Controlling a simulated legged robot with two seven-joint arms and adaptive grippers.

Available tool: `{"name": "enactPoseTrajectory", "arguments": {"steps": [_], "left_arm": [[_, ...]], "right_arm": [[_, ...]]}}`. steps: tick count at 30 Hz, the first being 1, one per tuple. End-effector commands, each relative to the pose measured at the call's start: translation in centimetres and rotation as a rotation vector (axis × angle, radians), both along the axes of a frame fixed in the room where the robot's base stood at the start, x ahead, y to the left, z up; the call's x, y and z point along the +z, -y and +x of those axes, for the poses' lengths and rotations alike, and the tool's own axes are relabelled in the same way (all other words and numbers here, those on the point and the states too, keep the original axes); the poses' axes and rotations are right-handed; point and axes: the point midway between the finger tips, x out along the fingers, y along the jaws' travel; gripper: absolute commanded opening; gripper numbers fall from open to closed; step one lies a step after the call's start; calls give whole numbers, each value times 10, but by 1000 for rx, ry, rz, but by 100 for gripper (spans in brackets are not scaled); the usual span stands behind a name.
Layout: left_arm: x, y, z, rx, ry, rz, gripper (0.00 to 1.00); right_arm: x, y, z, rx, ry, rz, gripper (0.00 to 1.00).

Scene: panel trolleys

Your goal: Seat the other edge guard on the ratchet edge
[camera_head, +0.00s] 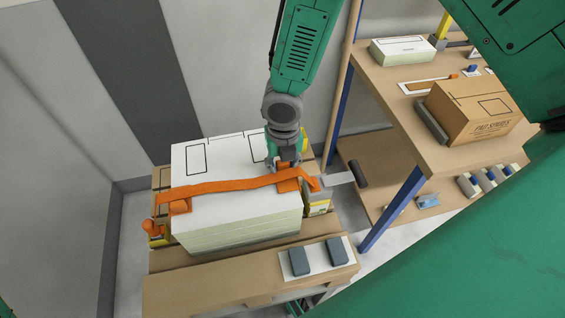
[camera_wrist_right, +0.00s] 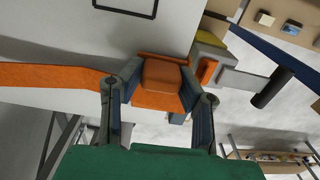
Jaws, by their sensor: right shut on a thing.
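A stack of white panels (camera_head: 235,205) lies on a wooden trolley (camera_head: 215,285). An orange strap (camera_head: 235,184) crosses its top. One orange edge guard (camera_head: 180,207) sits at the stack's left edge under the strap. The other edge guard (camera_head: 288,185) is at the right edge by the ratchet (camera_head: 320,188), whose grey plate and dark handle (camera_head: 357,173) stick out to the right. My right gripper (camera_head: 286,165) is shut on this guard, also seen between its fingers in the wrist view (camera_wrist_right: 162,78). Whether the guard touches the panel edge is unclear. My left gripper is out of view.
Two grey-blue pads (camera_head: 299,262) lie on a white sheet on the trolley's front ledge. A wooden bench (camera_head: 420,145) with blue legs, holding a cardboard box (camera_head: 475,110), stands close on the right. A wall is behind the trolley.

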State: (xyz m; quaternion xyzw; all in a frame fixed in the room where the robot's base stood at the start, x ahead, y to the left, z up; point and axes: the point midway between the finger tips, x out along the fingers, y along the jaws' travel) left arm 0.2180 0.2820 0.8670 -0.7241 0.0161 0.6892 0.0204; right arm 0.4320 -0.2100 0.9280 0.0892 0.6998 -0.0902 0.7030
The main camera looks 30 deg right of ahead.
Motion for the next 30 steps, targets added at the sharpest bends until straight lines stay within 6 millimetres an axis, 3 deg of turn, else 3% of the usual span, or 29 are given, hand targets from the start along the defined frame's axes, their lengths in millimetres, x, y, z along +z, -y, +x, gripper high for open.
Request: {"name": "enactPoseTrajectory", "arguments": {"steps": [2,3,5,15,26,30], "left_arm": [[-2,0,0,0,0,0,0],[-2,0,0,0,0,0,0],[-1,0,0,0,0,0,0],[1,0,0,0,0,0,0],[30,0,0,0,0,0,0],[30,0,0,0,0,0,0]], "right_arm": [[-3,0,0,0,0,0,0],[-3,0,0,0,0,0,33],[-2,0,0,0,0,0,53],[0,0,0,1,0,0,53],[30,0,0,2,0,0,53],[38,0,0,1,0,0,53]]}}
